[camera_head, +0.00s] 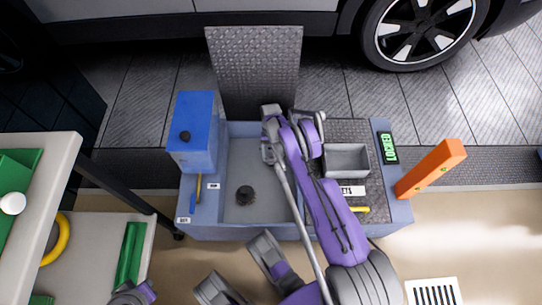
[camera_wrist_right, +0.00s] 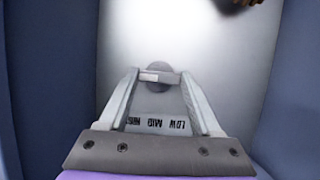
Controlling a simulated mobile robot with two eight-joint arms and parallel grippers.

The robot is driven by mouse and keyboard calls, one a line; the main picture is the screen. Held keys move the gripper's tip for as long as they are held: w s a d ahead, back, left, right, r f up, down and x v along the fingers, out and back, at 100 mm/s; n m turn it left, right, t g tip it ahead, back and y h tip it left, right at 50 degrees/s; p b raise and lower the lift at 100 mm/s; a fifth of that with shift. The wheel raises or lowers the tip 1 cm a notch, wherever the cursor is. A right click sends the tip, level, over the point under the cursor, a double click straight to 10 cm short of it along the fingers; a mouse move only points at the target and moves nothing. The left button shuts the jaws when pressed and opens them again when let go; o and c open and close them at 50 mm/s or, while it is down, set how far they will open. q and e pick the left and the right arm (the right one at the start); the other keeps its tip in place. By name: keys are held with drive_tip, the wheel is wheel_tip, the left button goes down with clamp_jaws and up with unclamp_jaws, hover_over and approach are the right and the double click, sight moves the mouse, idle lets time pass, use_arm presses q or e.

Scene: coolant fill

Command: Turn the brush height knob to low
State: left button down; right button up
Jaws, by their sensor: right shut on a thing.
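The brush height knob (camera_wrist_right: 159,86) shows in the right wrist view as a round grey disc with a small bar across it, on a pale grey surface. A label strip (camera_wrist_right: 158,125) reading LOW, MID and HIGH appears upside down below it. My right gripper (camera_wrist_right: 160,76) is shut on the knob's bar, and its fingers partly cover the knob. Which mark the knob points to cannot be told. In the head view my right gripper (camera_head: 269,150) reaches down at the right side of the grey basin (camera_head: 240,150), and the knob is hidden there.
A dark round brush (camera_head: 245,195) stands in the basin. An orange post (camera_head: 430,168) stands beyond. A bench (camera_head: 40,160) borders the left.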

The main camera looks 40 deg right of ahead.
drive_tip(key=o, duration=1.4)
drive_tip(key=shift+r, duration=0.15)
wheel_tip(320, 180, up, 10)
drive_tip(key=p, duration=0.2)
drive_tip(key=shift+p, duration=0.35)
